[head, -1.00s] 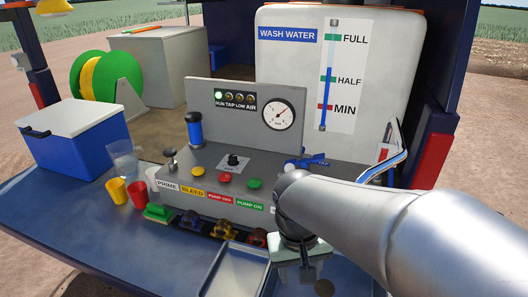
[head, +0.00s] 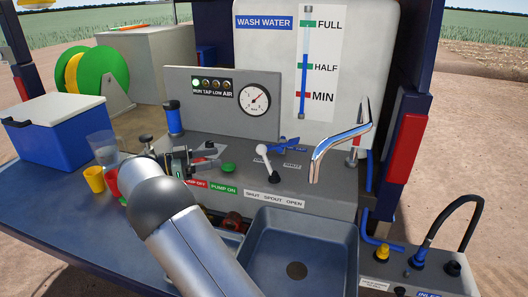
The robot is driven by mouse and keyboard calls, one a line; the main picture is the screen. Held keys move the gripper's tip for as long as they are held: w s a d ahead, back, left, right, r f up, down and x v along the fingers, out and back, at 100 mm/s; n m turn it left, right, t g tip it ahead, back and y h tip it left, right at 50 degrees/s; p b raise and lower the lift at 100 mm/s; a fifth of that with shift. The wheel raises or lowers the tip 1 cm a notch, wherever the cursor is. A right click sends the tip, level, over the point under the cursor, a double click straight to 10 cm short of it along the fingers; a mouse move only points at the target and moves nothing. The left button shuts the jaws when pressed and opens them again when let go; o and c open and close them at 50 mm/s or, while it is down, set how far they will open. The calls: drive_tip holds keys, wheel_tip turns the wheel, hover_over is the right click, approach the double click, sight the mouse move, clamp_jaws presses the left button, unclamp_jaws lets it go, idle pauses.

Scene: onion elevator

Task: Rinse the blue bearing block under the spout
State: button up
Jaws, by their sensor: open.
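The blue bearing block is not visible; my arm covers the part of the front ledge where the blocks sit. One reddish-brown block (head: 232,221) shows there beside my arm. The chrome spout (head: 340,142) curves over the back of the grey sink (head: 340,232), and no water shows from it. The white spout lever (head: 265,163) stands nearly upright above the SHUT SPOUT OPEN label (head: 274,199). My gripper (head: 180,162) is open in front of the control panel, left of the green button. I see nothing between its fingers; contact with the panel is unclear.
A yellow cup (head: 95,179) and a clear jug (head: 104,150) stand left of my arm, with a blue cooler (head: 62,135) behind. The wash water tank (head: 350,70) rises behind the panel. A hose fitting (head: 430,254) stands right of the sink.

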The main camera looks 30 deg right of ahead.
sight(267, 163)
drive_tip(key=s+d+p, duration=0.2)
drive_tip(key=d+p, duration=0.2)
drive_tip(key=d, duration=1.3)
drive_tip(key=shift+s, duration=0.15)
